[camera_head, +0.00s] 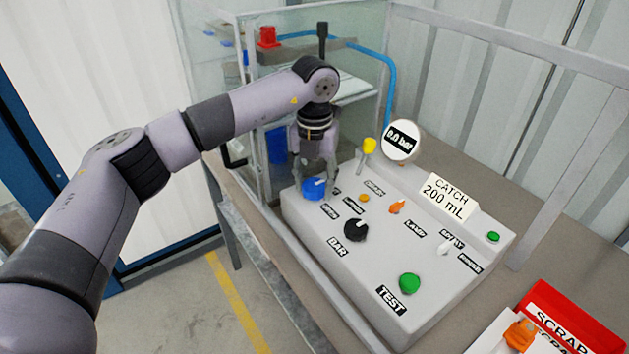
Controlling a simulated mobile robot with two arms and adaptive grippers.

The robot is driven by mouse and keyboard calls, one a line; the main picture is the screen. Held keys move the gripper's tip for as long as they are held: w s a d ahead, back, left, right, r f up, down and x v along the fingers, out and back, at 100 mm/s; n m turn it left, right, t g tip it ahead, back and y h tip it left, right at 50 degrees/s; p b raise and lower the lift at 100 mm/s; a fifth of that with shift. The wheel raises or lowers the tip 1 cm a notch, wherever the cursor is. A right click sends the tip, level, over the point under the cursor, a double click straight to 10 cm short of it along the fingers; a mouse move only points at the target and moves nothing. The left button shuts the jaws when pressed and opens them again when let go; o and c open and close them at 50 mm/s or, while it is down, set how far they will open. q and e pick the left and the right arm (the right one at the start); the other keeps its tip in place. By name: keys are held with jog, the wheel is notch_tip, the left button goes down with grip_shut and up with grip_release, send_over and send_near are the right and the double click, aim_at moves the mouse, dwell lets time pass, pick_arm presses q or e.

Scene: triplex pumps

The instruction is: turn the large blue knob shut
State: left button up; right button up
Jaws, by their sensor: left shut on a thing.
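The large blue knob (314,189) stands at the back left corner of the grey control panel (385,280). My left gripper (314,183) comes down on it from above, with its fingers around the knob and shut on it. The fingers hide part of the knob, and a white mark shows on its top. My right gripper is not in view.
The panel also holds a black knob (356,230), a green button (409,284), orange and yellow controls and a gauge (401,141) reading 0.0 bar. A clear enclosure (232,100) stands behind my gripper. A red scrap tray (572,318) lies at the front right.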

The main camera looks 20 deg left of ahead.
aim_at(315, 184)
pick_arm(q)
jog(key=o, duration=1.2)
jog(key=shift+c, duration=0.2)
notch_tip(315, 184, up, 12)
